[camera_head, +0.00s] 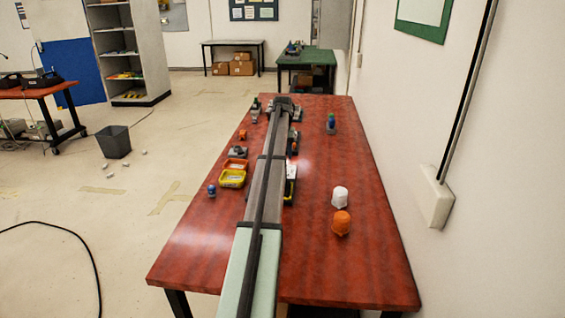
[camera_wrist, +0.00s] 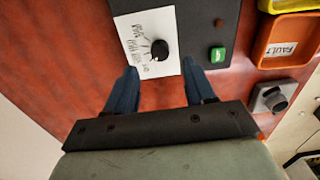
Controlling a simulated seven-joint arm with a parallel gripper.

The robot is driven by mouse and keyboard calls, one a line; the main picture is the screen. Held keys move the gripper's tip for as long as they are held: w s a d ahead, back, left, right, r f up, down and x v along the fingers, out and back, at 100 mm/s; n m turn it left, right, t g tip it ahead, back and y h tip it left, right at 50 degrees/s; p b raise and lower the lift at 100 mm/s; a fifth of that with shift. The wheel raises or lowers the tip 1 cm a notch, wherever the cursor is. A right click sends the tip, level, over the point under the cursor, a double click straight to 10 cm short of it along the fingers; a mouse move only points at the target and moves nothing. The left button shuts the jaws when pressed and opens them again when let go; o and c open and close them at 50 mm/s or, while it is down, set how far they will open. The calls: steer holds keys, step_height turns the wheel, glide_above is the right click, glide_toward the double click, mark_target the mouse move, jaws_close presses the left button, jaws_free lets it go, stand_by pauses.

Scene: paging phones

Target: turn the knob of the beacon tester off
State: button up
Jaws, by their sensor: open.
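A dark panel (camera_wrist: 200,15) with a white card (camera_wrist: 128,25) and a round black knob (camera_wrist: 160,49) is in the wrist view. Pen-like marks and writing surround the knob; I cannot read a device name, but this seems to be the beacon tester. My gripper (camera_wrist: 159,66) is open, its two blue fingers apart. The knob shows between and just beyond the fingertips; I see no contact. In the head view my arm covers most of this area, and I cannot make out the fingers or the knob there.
A green button (camera_wrist: 218,55) sits on the panel, right of the fingers. An orange FAULT tray (camera_wrist: 264,43) and a grey knobbed device (camera_wrist: 270,97) lie further right. White (camera_head: 340,196) and orange (camera_head: 341,223) domes stand on the red table (camera_head: 300,265), whose right side is mostly clear.

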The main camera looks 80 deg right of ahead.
step_height(320, 180, up, 8)
stand_by(0.4)
stand_by(0.4)
